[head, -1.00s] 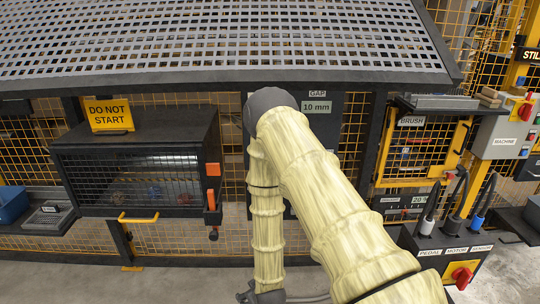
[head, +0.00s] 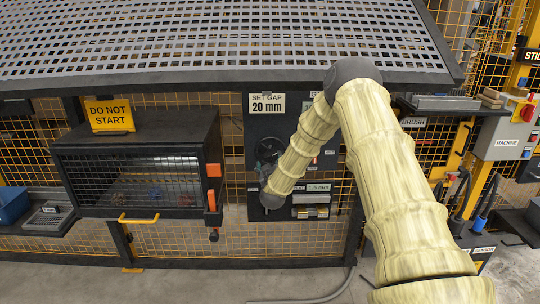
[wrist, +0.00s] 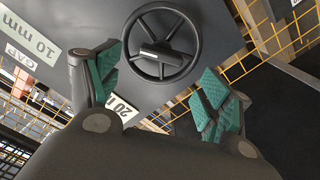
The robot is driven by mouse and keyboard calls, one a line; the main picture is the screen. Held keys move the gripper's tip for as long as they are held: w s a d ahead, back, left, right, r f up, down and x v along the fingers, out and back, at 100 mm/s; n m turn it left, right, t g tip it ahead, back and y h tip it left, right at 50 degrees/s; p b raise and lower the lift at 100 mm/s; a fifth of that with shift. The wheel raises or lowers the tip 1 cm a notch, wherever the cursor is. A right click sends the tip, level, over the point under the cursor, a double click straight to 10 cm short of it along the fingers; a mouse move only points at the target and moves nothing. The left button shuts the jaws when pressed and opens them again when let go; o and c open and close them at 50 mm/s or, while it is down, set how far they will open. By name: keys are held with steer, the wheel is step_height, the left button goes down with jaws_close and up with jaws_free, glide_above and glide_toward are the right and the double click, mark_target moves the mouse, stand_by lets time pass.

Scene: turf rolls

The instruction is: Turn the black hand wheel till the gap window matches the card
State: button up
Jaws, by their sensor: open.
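The black hand wheel (wrist: 163,57) faces the wrist camera on the dark panel; in the head view it (head: 268,150) shows beside my arm. My gripper (wrist: 160,88) is open and empty; its green-padded fingers are apart, below the wheel in the wrist view and not seen to touch it. The card (head: 266,104) reads SET GAP 20 mm; part of it (wrist: 122,108) shows between the fingers. The gap window (wrist: 30,40) reads 10 mm, upside down in the wrist view.
A guarded box with a DO NOT START sign (head: 108,115) stands left of the panel. A lower window (head: 318,188) reads about 1.5 mm. A box with cables and a MACHINE switch box (head: 507,137) are at the right. A perforated table (head: 220,45) overhangs the panel.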

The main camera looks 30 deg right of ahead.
mark_target(270, 156)
steer(key=p+x, duration=0.1)
steer(key=x, duration=0.6)
steer(key=shift+w+d, duration=0.1)
steer(key=shift+w, duration=0.25)
steer(key=c, duration=1.4)
steer(key=shift+f, duration=0.1)
steer(key=shift+c, duration=0.2)
